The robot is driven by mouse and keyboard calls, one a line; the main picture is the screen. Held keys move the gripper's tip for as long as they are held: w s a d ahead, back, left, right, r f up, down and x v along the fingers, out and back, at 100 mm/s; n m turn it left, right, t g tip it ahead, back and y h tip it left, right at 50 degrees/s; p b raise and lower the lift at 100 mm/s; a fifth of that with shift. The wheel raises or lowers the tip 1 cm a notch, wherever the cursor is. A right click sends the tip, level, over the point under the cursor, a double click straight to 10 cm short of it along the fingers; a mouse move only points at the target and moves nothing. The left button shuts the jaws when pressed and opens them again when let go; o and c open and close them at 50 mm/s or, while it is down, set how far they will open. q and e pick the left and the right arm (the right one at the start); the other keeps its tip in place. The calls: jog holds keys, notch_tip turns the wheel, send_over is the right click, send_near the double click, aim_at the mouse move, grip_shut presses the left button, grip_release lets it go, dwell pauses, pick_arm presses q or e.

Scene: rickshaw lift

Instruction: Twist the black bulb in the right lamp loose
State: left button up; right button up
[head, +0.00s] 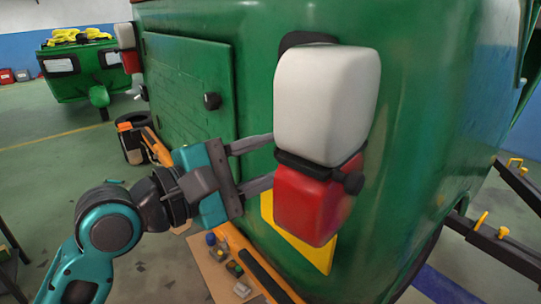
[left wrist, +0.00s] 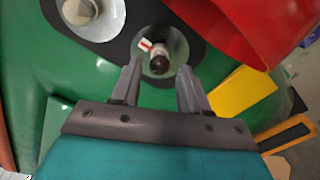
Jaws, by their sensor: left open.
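The right lamp's cover, with a white upper half (head: 325,100) and a red lower half (head: 312,205), stands out from the green body in the head view. The left wrist view shows the red half (left wrist: 235,30) swung aside, leaving two round reflectors bare. The bulb with a blackened end (left wrist: 157,59) sits in the lower reflector (left wrist: 170,40). A pale bulb (left wrist: 80,11) sits in the other. My left gripper (head: 270,161) is open, its fingers (left wrist: 159,72) pointing at the black bulb, one to each side; contact is not visible. The cover hides the bulbs in the head view.
A yellow plate (left wrist: 243,92) is beside the lamp, below the red cover. Small items lie on a board (head: 215,272) below. Another green rickshaw (head: 80,70) stands at the back left.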

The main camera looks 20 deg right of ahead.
pick_arm(q)
jog(key=m, duration=0.3)
jog(key=d+m+b, duration=0.1)
jog(key=m, duration=0.3)
jog(key=m+b, duration=0.1)
jog(key=m, duration=0.3)
jog(key=shift+w+d, duration=0.3)
jog(key=c, duration=0.6)
